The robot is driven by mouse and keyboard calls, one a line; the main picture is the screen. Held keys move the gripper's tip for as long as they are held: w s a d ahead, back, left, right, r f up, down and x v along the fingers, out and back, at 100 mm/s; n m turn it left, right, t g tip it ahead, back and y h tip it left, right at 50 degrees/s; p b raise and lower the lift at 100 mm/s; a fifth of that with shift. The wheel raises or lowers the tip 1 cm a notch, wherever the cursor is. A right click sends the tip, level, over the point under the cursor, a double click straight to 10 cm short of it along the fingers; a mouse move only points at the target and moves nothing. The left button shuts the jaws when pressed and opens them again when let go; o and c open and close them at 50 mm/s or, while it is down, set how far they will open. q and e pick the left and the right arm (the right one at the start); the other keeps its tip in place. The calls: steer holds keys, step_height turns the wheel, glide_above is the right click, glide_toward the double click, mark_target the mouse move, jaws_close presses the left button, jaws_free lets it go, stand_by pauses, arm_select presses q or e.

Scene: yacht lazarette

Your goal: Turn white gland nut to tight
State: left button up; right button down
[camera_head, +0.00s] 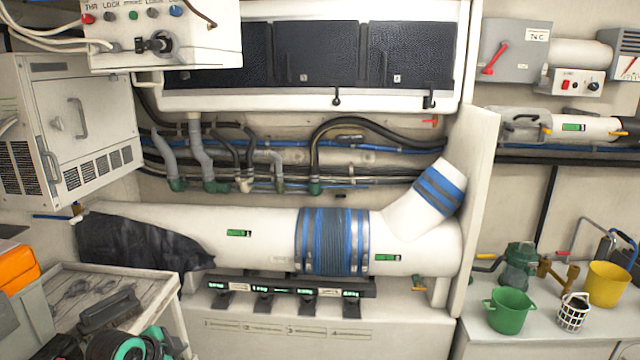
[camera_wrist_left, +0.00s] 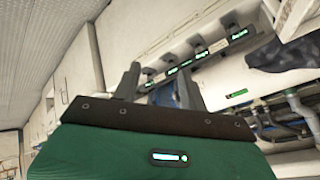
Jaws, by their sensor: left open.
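A small cream-white fitting (camera_head: 245,185) sits at the lower end of a dark hose on the back wall, between green fittings. It looks like the white gland nut, but it is too small to read its setting. My left gripper (camera_wrist_left: 160,75) shows in the left wrist view, with its two dark fingers apart and nothing between them. It is not in the head view and is not at the fitting. My right gripper is in neither view.
A thick white pipe (camera_head: 270,225) with a blue-banded sleeve (camera_head: 332,241) runs below the hoses. A white control box (camera_head: 165,38) hangs above left. A cluttered cart (camera_head: 150,285) stands at lower left, and a green bucket (camera_head: 510,310) at right. A tall white panel (camera_head: 476,200) juts out right.

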arm_select(q)
steer(key=s+d+f+n+g+y, duration=0.1)
steer(key=s+d+f+n, duration=0.15)
steer(key=s+f, duration=0.45)
steer(key=s+d+f+n+g, duration=0.1)
steer(key=s+d+f+n, duration=0.2)
steer(key=s, duration=0.8)
steer(key=s+d+f+n+g+y, duration=0.15)
steer(key=s+n, duration=0.25)
steer(key=s, duration=1.1)
step_height(320, 180, down, 32)
steer(key=s+g, duration=0.1)
steer(key=g, duration=0.1)
steer(key=s+a+f, duration=0.2)
steer(key=s+f, duration=0.7)
steer(key=s+a+f+g, duration=0.1)
steer(key=s+f, duration=0.9)
steer(key=shift+a+f, duration=0.15)
steer(key=shift+a, duration=0.2)
steer(key=shift+y, duration=0.25)
